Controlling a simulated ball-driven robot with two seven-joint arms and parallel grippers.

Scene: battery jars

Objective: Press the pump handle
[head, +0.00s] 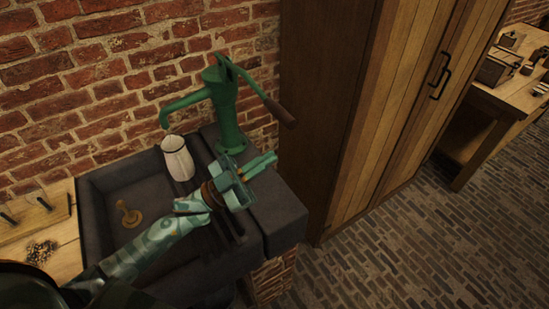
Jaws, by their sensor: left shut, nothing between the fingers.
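The green hand pump (228,118) stands on the dark stone block at the right of the sink, against the brick wall. Its pump handle (262,88) slopes down to the right from the pump's top and ends in a brown wooden grip (281,113). The spout points left, above a white jug (178,158) standing in the sink. My left gripper (274,160) is shut and empty, in front of the pump and below the wooden grip, apart from it in the picture. My right gripper is not in view.
The dark stone sink (98,187) holds a small brass-coloured object (128,214). A wooden counter (62,225) with a rack (35,215) lies at the left. A tall wooden cabinet (370,110) stands right of the pump. The brick floor (430,240) is clear at the right.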

